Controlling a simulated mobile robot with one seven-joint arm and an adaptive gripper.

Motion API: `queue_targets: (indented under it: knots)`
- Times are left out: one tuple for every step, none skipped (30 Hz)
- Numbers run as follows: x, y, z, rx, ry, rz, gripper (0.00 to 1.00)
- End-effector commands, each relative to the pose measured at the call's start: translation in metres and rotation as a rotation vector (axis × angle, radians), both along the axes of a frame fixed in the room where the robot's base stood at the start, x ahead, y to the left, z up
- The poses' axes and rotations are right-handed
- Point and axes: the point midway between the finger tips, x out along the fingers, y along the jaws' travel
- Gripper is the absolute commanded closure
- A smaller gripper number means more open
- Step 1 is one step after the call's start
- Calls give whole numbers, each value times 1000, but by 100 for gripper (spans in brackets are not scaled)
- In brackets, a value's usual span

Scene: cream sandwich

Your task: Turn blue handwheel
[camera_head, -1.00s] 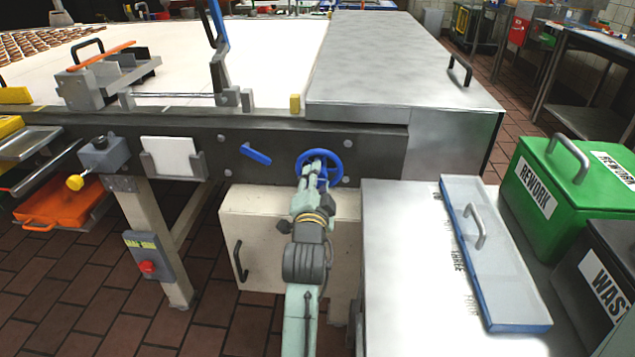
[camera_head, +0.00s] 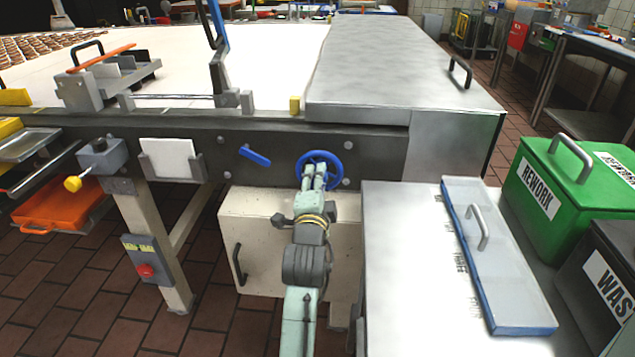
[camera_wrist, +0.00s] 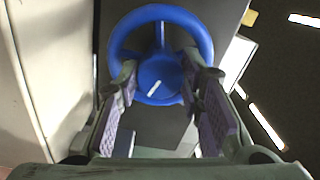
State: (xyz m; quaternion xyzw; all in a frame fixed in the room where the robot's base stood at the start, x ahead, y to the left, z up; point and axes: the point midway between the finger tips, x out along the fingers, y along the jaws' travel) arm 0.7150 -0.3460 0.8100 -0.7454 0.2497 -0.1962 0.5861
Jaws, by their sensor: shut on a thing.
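The blue handwheel (camera_head: 321,154) is mounted on the dark front rail of the conveyor, near its right end. In the wrist view the handwheel (camera_wrist: 160,12) shows its round rim and a hub with a small white mark. My gripper (camera_head: 314,173) is at the lower part of the wheel, with its fingers pointing at it. In the wrist view my gripper (camera_wrist: 160,66) has one finger on each side of the hub, and it is shut on the wheel. The fingers hide the lower parts of the rim; the exact contact points are unclear.
A blue lever (camera_head: 255,156) is on the rail left of the wheel. A cream box (camera_head: 262,215) sits below the rail. A steel counter (camera_head: 405,260) with a blue-edged lid (camera_head: 500,270) stands close to the right of my arm. Brick-tiled floor is open at left.

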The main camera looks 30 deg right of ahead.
Motion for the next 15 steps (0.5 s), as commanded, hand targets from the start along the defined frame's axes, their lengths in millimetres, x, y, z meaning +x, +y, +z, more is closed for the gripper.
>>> queue_targets:
  knots:
    - [0,0,0,0,0,-1,94]
    - [0,0,0,-1,0,-1,94]
    - [0,0,0,-1,0,-1,94]
    - [0,0,0,-1,0,-1,65]
    - [0,0,0,-1,0,-1,63]
    - [0,0,0,-1,0,-1,60]
    - [0,0,0,-1,0,-1,58]
    - [0,0,0,-1,0,-1,56]
    - [0,0,0,-1,0,-1,53]
    - [0,0,0,-1,1,0,51]
    - [0,0,0,-1,1,0,49]
    - [0,0,0,-2,1,0,47]
    - [0,0,0,-2,1,0,46]
    - [0,0,0,-2,1,0,46]
    - [0,0,0,-2,1,0,46]
